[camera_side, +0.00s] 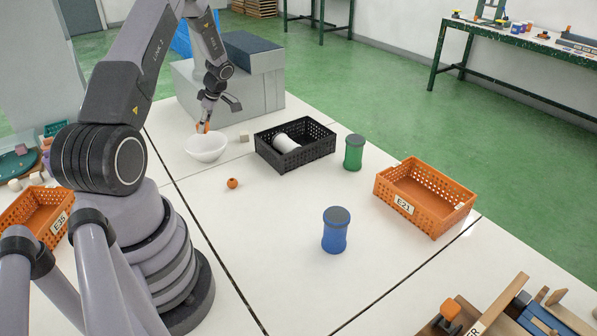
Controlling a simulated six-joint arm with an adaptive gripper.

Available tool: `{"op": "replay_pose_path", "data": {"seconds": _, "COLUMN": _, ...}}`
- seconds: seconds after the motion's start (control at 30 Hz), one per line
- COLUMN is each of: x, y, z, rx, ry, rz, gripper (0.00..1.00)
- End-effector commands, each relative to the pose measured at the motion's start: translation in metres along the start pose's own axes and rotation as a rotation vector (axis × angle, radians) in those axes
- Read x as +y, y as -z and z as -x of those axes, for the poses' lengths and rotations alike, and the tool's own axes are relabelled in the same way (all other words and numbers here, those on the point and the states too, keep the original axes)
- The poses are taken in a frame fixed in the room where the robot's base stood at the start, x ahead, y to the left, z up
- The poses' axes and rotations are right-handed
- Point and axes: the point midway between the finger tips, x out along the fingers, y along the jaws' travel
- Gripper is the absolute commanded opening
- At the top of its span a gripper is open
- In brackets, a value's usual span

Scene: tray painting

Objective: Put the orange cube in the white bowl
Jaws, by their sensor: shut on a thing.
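The white bowl (206,149) stands upright on the white table, at the left of the middle. My gripper (203,124) points down just above the bowl's far rim. It is shut on the orange cube (201,128), of which only a small part shows between the fingers. The cube's lower edge appears close to the bowl's opening; I cannot tell whether it touches the bowl.
A black crate (318,155) holding a white cylinder stands right of the bowl, with a small beige cube (244,137) between. The central table is mostly clear.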

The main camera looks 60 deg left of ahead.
Motion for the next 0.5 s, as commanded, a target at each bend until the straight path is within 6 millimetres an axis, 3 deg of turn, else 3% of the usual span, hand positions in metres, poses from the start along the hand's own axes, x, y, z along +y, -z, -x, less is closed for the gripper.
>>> {"op": "replay_pose_path", "data": {"seconds": 0.2, "x": 0.0, "y": -0.011, "z": -0.026, "rx": 0.0, "ry": 0.002, "rz": -0.001, "gripper": 0.08}}
{"op": "replay_pose_path", "data": {"seconds": 0.5, "x": 0.0, "y": -0.021, "z": -0.05, "rx": -0.001, "ry": 0.001, "rz": -0.001, "gripper": 0.08}}
